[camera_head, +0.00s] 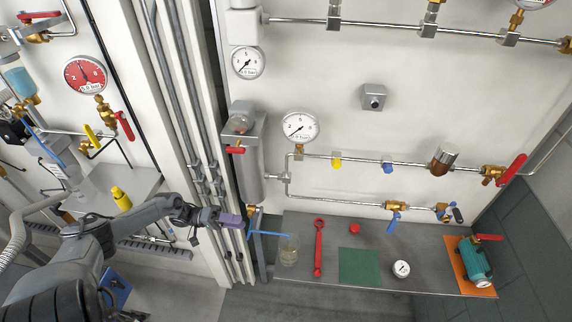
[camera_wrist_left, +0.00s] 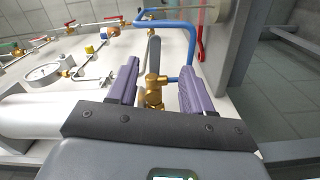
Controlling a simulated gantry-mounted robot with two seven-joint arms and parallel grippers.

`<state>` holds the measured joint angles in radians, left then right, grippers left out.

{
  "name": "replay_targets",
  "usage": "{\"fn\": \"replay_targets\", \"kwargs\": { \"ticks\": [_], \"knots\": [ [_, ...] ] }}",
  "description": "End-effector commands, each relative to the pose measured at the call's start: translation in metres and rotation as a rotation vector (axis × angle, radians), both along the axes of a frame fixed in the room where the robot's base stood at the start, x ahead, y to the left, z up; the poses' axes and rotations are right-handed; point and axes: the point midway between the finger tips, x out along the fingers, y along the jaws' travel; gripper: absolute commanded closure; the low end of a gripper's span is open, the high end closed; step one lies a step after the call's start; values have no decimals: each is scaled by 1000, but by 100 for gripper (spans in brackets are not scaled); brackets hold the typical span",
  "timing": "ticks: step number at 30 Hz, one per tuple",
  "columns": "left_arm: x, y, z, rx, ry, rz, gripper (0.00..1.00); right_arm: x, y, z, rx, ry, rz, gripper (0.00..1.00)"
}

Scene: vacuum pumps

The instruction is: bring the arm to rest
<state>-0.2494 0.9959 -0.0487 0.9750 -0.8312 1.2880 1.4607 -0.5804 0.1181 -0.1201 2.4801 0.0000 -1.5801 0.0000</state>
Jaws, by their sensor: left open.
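My left gripper (camera_head: 238,222) has purple fingers and comes in from the left in the head view, just below the grey cylinder (camera_head: 250,165). In the left wrist view its two fingers (camera_wrist_left: 158,75) are spread apart. A brass valve (camera_wrist_left: 153,92) with a grey upright lever shows between and beyond them. I see nothing clamped in the jaws, and cannot tell whether a finger touches the valve. My right gripper is in neither view.
The grey shelf (camera_head: 330,230) holds a red wrench (camera_head: 319,248), green mat (camera_head: 359,266), small gauge (camera_head: 401,269) and teal pump (camera_head: 474,262). Piping and gauges cover the wall above.

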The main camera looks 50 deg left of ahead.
Motion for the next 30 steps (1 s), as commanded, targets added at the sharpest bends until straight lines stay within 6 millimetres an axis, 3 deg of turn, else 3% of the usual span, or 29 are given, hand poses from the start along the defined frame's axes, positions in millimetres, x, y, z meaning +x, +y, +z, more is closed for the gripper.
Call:
{"fn": "replay_targets", "kwargs": {
  "ticks": [5, 8, 11, 14, 18, 21, 25, 30],
  "knots": [
    [-13, -9, -16, -26, 28, 7, 50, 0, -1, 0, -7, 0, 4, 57],
    [-31, -35, -40, -88, 53, 13, 50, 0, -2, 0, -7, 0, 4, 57],
    [-44, -89, -54, -185, 38, -16, 50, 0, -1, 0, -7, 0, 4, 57],
    [-50, -159, -63, -238, 15, -47, 50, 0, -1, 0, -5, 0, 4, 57],
    [-43, -265, -72, -140, -32, -47, 50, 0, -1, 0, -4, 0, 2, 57],
    [-28, -327, -66, 15, -80, -8, 50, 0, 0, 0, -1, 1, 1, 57],
    [-5, -373, -48, 238, -116, 67, 50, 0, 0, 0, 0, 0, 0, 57],
    [20, -394, -18, 535, -98, 167, 50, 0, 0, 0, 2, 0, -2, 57]
  ]
}}
